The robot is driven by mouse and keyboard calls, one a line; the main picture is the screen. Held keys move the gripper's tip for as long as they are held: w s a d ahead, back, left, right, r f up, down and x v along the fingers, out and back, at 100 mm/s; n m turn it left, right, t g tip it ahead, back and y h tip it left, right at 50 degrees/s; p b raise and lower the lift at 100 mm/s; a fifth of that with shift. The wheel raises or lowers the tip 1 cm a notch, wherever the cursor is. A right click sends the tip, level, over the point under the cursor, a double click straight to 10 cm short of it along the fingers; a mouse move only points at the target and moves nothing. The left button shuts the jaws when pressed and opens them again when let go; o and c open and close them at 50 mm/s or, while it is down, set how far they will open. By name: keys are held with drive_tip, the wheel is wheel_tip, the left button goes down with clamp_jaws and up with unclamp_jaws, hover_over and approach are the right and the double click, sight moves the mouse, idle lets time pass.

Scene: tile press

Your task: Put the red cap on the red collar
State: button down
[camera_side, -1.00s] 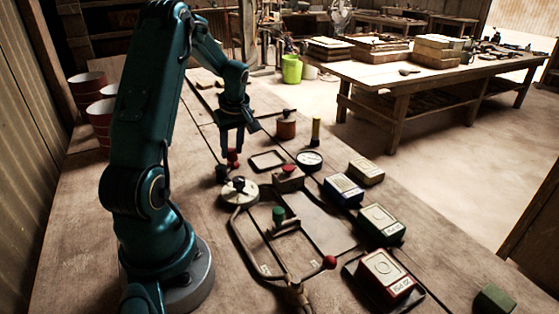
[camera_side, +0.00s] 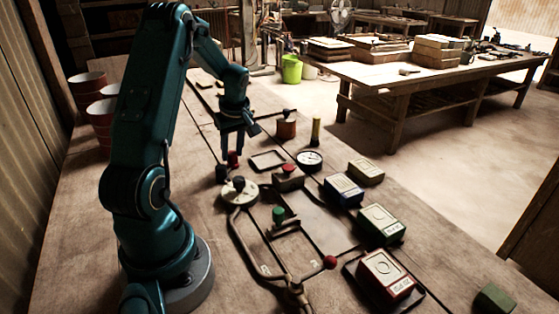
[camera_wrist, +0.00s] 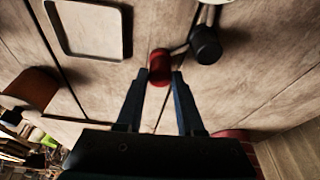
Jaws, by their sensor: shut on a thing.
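The red cap seems to be the small red cylinder (camera_wrist: 160,66) between my fingertips in the wrist view. It shows in the side view as a small red shape (camera_side: 233,158) at the lower end of my gripper (camera_side: 233,149). My gripper, also seen in the wrist view (camera_wrist: 160,79), is shut on it, low over the table. A short dark cylinder (camera_side: 221,173) stands beside it, also in the wrist view (camera_wrist: 206,46). I cannot clearly make out a red collar; anything under the held piece is hidden.
A pale round disc with a dark knob (camera_side: 239,191) lies nearby. A block with a red top (camera_side: 288,176), a green-topped piece (camera_side: 279,214), an empty tray (camera_side: 268,160) and a red lever knob (camera_side: 330,262) stand to the right. Labelled boxes (camera_side: 380,225) line the right side.

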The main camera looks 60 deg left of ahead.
drive_tip(key=shift+f, duration=0.2)
drive_tip(key=c, duration=0.8)
unclamp_jaws()
drive_tip(key=shift+v, duration=5.45)
drive_tip(key=shift+w, duration=0.1)
